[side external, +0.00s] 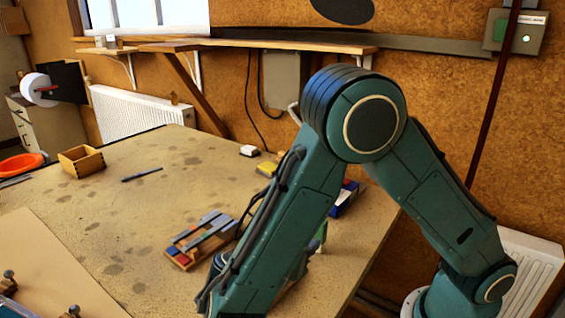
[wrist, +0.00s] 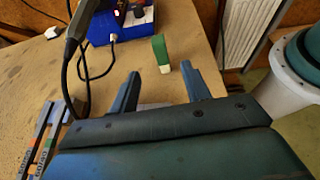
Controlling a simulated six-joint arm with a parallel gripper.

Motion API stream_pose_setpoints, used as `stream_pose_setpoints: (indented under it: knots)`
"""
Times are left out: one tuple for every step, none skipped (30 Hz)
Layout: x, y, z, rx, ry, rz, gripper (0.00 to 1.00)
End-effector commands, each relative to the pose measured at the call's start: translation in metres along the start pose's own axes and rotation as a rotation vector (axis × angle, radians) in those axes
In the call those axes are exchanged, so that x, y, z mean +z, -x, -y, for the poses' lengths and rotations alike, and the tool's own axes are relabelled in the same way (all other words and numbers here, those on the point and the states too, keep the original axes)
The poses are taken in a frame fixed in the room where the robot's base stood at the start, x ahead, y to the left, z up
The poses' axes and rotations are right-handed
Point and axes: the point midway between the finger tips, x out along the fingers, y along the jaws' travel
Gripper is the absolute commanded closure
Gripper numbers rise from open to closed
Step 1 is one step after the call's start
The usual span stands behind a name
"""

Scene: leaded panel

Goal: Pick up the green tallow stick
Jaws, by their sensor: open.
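I cannot tell how far the fingers are from the stick in depth. In the side external view, a small green piece that looks like the stick (side external: 321,236) peeks out beside my forearm, partly hidden.
A blue box (wrist: 101,27) with a cable stands left of the stick. A rack of coloured strips (side external: 200,238) lies on the table (side external: 115,230). A wooden box (side external: 81,161) and a dark pen-like tool (side external: 142,174) lie farther off. The table edge is right of the stick.

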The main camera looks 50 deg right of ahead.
Motion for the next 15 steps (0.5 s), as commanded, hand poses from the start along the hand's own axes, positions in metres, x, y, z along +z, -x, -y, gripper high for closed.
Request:
stream_pose_setpoints:
  knots:
    - [0.0, 0.0, 0.0, 0.0, 0.0, 0.0, 0.53]
    - [0.0, -0.001, 0.0, 0.0, 0.0, -0.001, 0.53]
    - [0.0, -0.002, 0.0, -0.001, 0.0, -0.001, 0.53]
    - [0.0, -0.003, 0.0, -0.001, 0.0, -0.001, 0.53]
    - [0.0, -0.005, 0.0, -0.002, 0.0, 0.0, 0.53]
    - [0.001, -0.007, 0.0, -0.002, -0.001, 0.0, 0.53]
    - [0.001, -0.01, 0.0, -0.003, -0.002, 0.0, 0.53]
    - [0.001, -0.013, 0.0, -0.003, -0.002, 0.001, 0.53]
    - [0.001, -0.017, 0.0, -0.002, 0.0, 0.001, 0.53]
    - [0.001, -0.021, 0.0, -0.003, -0.001, 0.001, 0.53]
    - [0.001, -0.025, 0.0, -0.004, -0.001, 0.0, 0.53]
    - [0.001, -0.03, 0.001, -0.004, 0.0, -0.001, 0.53]
    - [0.001, -0.035, 0.0, -0.005, -0.002, 0.0, 0.53]
    - [0.001, -0.04, 0.0, -0.005, -0.001, 0.0, 0.53]
    - [0.001, -0.046, 0.0, -0.005, 0.0, 0.0, 0.53]
